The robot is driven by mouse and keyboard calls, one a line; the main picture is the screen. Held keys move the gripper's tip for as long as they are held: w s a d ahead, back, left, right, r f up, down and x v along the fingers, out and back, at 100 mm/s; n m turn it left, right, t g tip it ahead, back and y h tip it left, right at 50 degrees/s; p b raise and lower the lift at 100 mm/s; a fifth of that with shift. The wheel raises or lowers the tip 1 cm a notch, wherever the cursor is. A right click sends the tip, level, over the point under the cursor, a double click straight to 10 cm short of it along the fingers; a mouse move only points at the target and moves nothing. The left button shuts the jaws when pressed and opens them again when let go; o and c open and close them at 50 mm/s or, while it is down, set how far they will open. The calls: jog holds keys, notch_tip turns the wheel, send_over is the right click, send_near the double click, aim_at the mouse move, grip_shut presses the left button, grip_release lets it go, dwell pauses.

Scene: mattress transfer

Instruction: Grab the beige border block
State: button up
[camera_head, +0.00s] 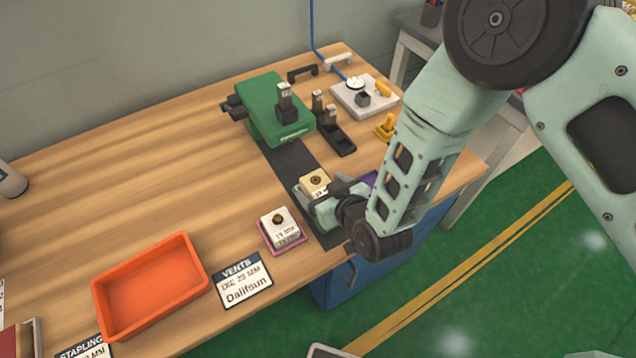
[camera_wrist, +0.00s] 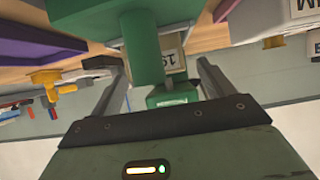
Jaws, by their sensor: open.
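The beige block (camera_head: 316,181), with a dark round mark on top and a printed label on its side, sits near the front edge of the table by a dark strip. My gripper (camera_head: 322,200) is low beside it, at its near right side, and hides part of its lower half. In the wrist view, a beige face with a printed label (camera_wrist: 174,63) shows between the two open fingers of my gripper (camera_wrist: 162,75). A green shape (camera_wrist: 146,45) partly covers that face. I cannot tell whether the fingers touch the block.
A white block (camera_head: 279,226) on a pink base stands at the near left. A green machine (camera_head: 262,112) stands behind on the dark strip (camera_head: 290,165). A purple object (camera_head: 367,180) is close to the right.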

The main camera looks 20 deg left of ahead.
jog(key=shift+x, duration=1.4)
jog(key=shift+r, duration=0.15)
jog(key=c, duration=1.2)
